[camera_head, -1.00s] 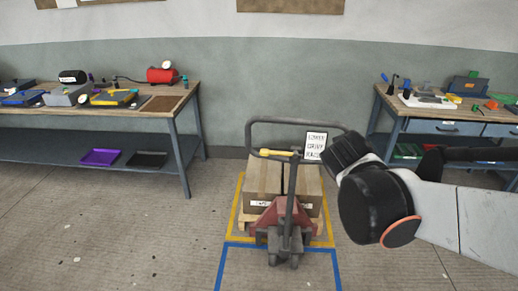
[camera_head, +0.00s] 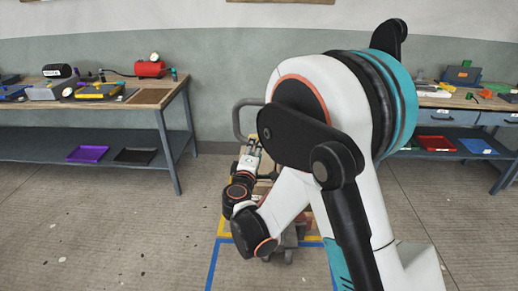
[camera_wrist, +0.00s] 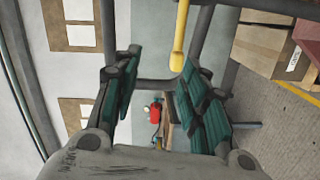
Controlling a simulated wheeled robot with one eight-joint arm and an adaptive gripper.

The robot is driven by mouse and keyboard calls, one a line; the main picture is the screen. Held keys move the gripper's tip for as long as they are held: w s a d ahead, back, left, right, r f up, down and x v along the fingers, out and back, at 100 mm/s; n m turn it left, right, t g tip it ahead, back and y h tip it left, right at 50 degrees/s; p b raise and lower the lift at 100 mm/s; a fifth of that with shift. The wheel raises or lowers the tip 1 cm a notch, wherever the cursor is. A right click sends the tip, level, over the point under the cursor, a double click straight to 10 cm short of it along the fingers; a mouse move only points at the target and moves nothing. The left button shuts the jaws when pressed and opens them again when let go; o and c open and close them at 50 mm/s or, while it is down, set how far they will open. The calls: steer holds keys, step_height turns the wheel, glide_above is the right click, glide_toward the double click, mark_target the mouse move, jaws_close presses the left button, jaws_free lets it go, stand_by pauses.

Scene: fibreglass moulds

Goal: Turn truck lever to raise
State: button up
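The truck's yellow lever (camera_wrist: 180,35) shows in the wrist view, just beyond my right-hand fingertip and beside the grey handle frame (camera_wrist: 200,38). My gripper (camera_wrist: 158,78) is open, with clear space between its green-padded fingers. I cannot tell whether the right-hand finger touches the lever. In the head view, my arm hides the lever and most of the pallet truck. The left bend of the handle (camera_head: 238,118) and a front wheel (camera_head: 288,256) still show. My gripper (camera_head: 251,154) points toward the handle there.
A cardboard box (camera_wrist: 270,45) sits behind the handle frame. Yellow and blue floor lines (camera_head: 212,260) surround the truck. A workbench with tools (camera_head: 160,108) stands at left, another bench (camera_head: 450,102) at right. The floor at front left is clear.

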step_height(320, 180, down, 4)
steer(key=a+f+n+b, duration=0.1)
steer(key=a+n, duration=0.1)
steer(key=a, duration=0.1)
steer(key=b+x, duration=0.3)
steer(key=x, duration=1)
steer(key=shift+w+r+t+b, duration=0.35)
steer(key=shift+r+t+b, duration=0.05)
steer(key=shift+r, duration=0.3)
jaws_close()
